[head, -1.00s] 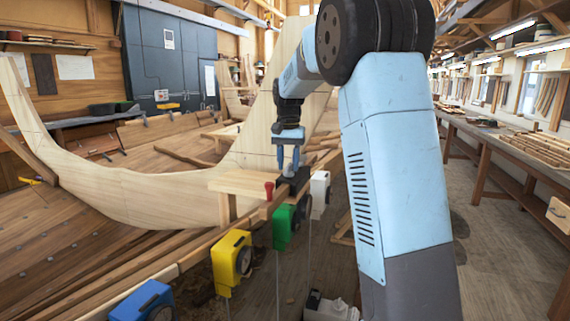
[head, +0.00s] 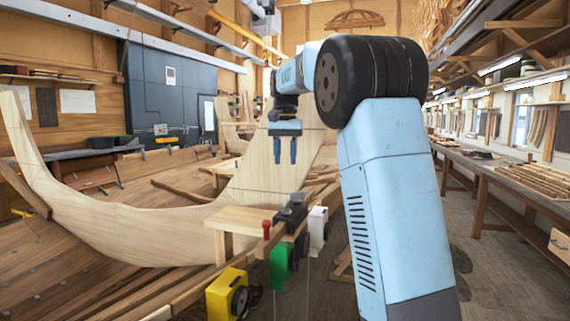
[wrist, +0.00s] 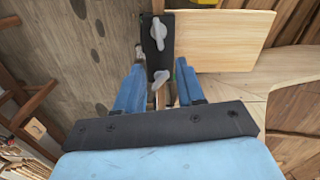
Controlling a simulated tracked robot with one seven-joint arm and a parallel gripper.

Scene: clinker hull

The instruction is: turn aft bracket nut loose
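The black bracket (head: 290,213) sits at the end of a wooden beam beside the hull in the head view. In the wrist view the bracket plate (wrist: 157,55) carries two grey wing nuts, a far one (wrist: 158,32) and a near one (wrist: 161,77). I cannot tell from the frames which is the aft one. My gripper (head: 285,160) hangs above the bracket, apart from it, fingers down. In the wrist view the fingers of my gripper (wrist: 158,88) stand apart with nothing held; the near nut shows between them.
A pale wooden board (head: 238,220) lies beside the bracket, near a red-topped pin (head: 266,229). Yellow (head: 227,293), green (head: 281,266) and white (head: 317,229) boxes line the beam. The pale hull timber (head: 130,225) rises close behind my gripper. Open floor lies right of my arm.

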